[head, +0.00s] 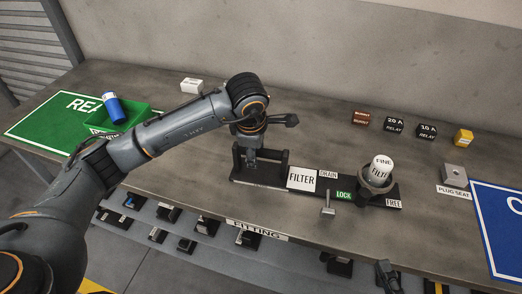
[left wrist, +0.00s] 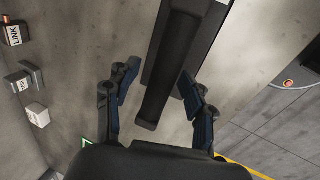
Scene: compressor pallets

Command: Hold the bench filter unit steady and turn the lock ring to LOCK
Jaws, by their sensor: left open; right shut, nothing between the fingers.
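The bench filter unit has a long black base (head: 350,190) on the bench, with a FILTER label (head: 301,178) in its middle. A black bar handle (head: 283,161) stands at its left end. A dark lock ring (head: 377,186) sits at its right end around a white-topped FINE FILTER cartridge (head: 382,161). A green LOCK label (head: 343,196) lies left of the ring and a FREE label (head: 393,203) lies at its front right. My left gripper (head: 251,160) is open at the handle; in the left wrist view its fingers (left wrist: 158,88) flank the black bar (left wrist: 172,62). My right gripper (head: 388,277) is shut and empty at the front edge.
A grey T-shaped piece (head: 327,207) stands in front of the unit. A grey plug seat block (head: 454,175), relays (head: 394,126) and a yellow block (head: 463,137) are to the right. A green tray (head: 140,117) with a blue cylinder (head: 114,108) is at left.

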